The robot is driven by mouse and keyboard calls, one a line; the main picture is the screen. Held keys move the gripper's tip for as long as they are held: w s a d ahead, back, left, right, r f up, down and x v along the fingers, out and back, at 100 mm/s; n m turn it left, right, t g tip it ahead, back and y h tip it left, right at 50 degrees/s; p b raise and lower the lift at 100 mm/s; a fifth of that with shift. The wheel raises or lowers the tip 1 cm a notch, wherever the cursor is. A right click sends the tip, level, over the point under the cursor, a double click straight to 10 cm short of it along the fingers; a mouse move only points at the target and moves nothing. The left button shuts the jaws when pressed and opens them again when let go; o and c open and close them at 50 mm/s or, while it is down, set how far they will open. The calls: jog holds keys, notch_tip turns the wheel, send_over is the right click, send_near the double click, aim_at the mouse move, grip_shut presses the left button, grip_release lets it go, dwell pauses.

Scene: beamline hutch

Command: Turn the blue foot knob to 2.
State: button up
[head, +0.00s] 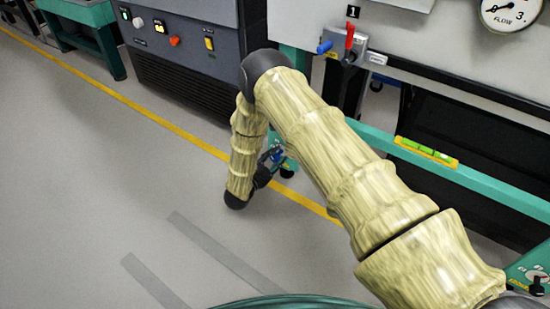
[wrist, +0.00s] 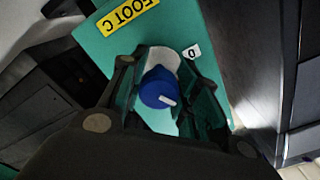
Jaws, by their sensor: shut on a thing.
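The blue foot knob (wrist: 154,84) shows in the wrist view on a teal panel (wrist: 101,46) with a yellow label reading "FOOT C" (wrist: 130,13), seen upside down. A white pointer mark on the knob faces toward the lower right of the picture. A small white tag with "0" (wrist: 191,52) lies beside the knob's pale dial. My gripper (wrist: 163,92) has a finger on each side of the knob and is shut on it. In the head view my gripper (head: 271,158) is low by the teal frame, and my arm partly hides that area. No "2" mark is visible.
A teal rail (head: 470,176) carries a spirit level (head: 427,151). Above it are a red-handled lever (head: 349,42) and a flow gauge (head: 510,12). A dark grey cabinet (head: 180,45) stands behind. Open floor (head: 90,160) lies to the left.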

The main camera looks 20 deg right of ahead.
jog(key=shift+r+p, duration=0.1)
jog(key=shift+p, duration=0.3)
jog(key=shift+r+m+p, duration=0.15)
jog(key=shift+m+p, duration=0.9)
jog(key=shift+m, duration=0.05)
jog(key=m+p, duration=0.2)
jog(key=shift+m+p, duration=0.3)
jog(key=shift+p, duration=0.1)
jog(key=m+p, duration=0.3)
jog(key=m, duration=0.1)
jog(key=shift+p, duration=0.3)
jog(key=shift+m+p, duration=0.95)
jog(key=shift+m, duration=0.55)
jog(key=o, duration=1)
